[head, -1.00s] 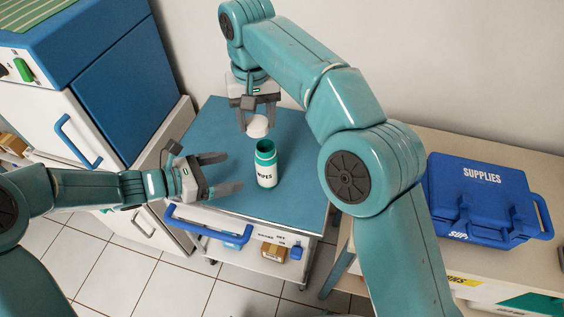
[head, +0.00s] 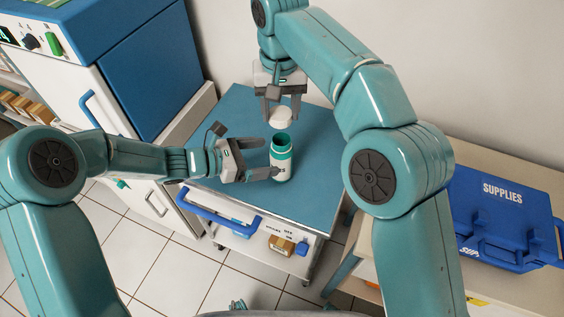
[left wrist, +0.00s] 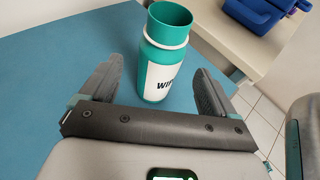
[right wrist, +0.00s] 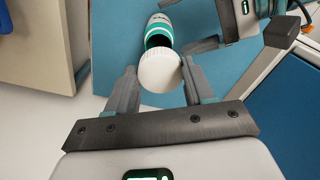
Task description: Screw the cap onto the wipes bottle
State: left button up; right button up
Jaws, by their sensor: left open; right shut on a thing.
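The wipes bottle (head: 281,160) is teal with a white label and stands upright and uncapped on the blue cart top. It also shows in the left wrist view (left wrist: 166,55), between and just beyond the fingertips. My left gripper (head: 270,160) is open, with its fingers level with the bottle and reaching to its sides. The white round cap (head: 281,117) is in my right gripper (head: 283,112), which is shut on it above the bottle mouth. In the right wrist view the cap (right wrist: 160,72) sits between the fingertips, apart from the bottle (right wrist: 160,30) beyond it.
The blue cart top (head: 225,120) is otherwise clear. A blue supplies case (head: 500,215) sits on the beige bench at right. A white and blue cabinet (head: 130,70) stands at left. The cart's blue handle (head: 215,217) runs along its front.

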aim_at(282, 125)
pick_arm(q)
jog(key=x, duration=0.7)
jog(key=shift+w+d, duration=0.1)
jog(key=shift+d, duration=0.25)
pick_arm(e)
jog(key=shift+d, duration=0.15)
pick_arm(q)
jog(key=c, duration=1.5)
pick_arm(e)
jog(key=shift+f, duration=2.5)
